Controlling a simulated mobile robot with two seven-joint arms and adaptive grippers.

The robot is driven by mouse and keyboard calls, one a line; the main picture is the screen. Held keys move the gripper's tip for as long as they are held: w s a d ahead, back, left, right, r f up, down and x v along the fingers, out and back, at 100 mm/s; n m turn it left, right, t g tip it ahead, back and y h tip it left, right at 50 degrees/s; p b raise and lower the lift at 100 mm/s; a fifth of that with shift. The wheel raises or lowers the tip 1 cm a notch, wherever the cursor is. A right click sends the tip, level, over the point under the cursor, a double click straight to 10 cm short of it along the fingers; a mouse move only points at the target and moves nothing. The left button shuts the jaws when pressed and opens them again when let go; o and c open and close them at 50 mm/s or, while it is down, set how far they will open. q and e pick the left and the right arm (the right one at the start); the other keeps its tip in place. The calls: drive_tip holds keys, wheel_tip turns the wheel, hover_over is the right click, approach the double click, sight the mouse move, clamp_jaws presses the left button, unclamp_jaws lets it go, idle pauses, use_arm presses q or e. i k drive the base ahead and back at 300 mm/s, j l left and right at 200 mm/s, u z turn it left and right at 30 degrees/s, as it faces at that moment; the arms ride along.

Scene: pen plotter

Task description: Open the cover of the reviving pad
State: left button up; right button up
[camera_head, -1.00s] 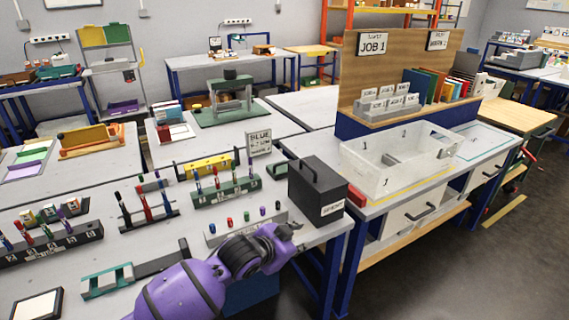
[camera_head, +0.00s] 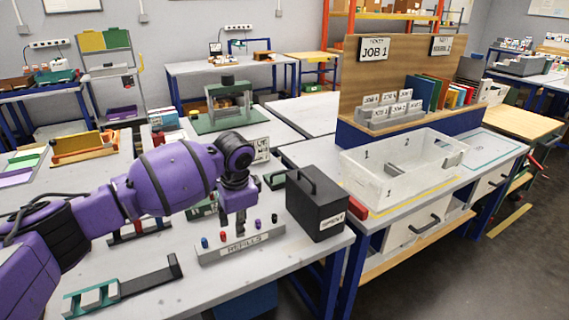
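No label in view names the reviving pad, so I cannot tell for sure which thing it is. A small dark green open-looking block (camera_head: 275,180) lies behind the black box and is partly hidden by it. My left gripper (camera_head: 236,226) points down over the refills rack (camera_head: 238,247), near its coloured refills. Whether its fingers are open or shut is unclear, and I see nothing held. My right gripper is not in view.
A green-and-grey fixture with a dark bar (camera_head: 118,290) lies at the front left. A clear numbered bin (camera_head: 380,185) stands on the right table. My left arm hides the pen racks.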

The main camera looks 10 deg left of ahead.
sight(275, 179)
drive_tip(key=i+l, duration=0.15)
drive_tip(key=i, duration=0.3)
drive_tip(key=i+l, duration=0.1)
drive_tip(key=i, duration=0.3)
drive_tip(key=i+l, duration=0.15)
drive_tip(key=i, duration=0.3)
